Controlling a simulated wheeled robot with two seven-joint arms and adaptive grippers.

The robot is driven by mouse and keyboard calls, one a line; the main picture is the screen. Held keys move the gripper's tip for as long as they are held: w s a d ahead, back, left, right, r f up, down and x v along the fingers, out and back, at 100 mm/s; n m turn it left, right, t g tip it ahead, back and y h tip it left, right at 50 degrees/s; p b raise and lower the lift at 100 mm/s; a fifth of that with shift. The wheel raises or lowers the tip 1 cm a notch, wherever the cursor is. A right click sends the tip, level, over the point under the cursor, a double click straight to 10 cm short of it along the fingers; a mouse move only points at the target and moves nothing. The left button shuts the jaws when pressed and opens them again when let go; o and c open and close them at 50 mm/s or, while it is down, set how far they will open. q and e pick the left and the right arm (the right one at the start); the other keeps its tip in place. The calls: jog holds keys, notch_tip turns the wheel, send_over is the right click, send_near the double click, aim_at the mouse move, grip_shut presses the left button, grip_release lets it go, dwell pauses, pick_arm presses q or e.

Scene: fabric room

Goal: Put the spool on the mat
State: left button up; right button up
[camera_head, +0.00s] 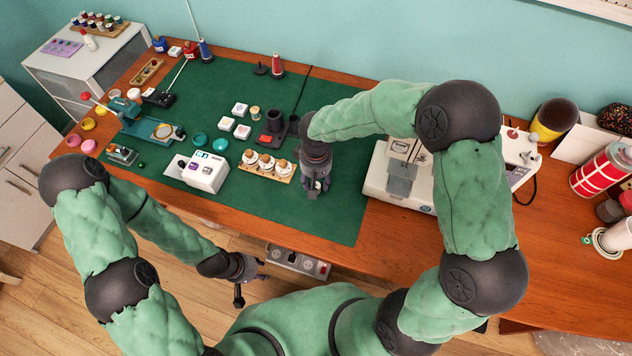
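The green mat (340,215) covers much of the wooden table. Several spools are in view, and I cannot tell which one the task means. A red cone spool (277,66) and a blue cone spool (205,50) stand at the back. My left gripper (250,280) is open and empty, in front of the table edge. My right gripper (316,192) points down over the mat's front right; its fingertips are too small to read.
A white sewing machine (400,180) stands right of the mat, partly behind my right arm. A wooden rack of small white spools (267,166), a white box (203,172) and a teal device (150,128) sit on the mat. The mat's front right is mostly clear.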

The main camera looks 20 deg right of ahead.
notch_tip(320, 180, up, 9)
jog(key=p, duration=0.2)
jog(key=shift+p, duration=0.3)
jog(key=shift+s+f, duration=0.1)
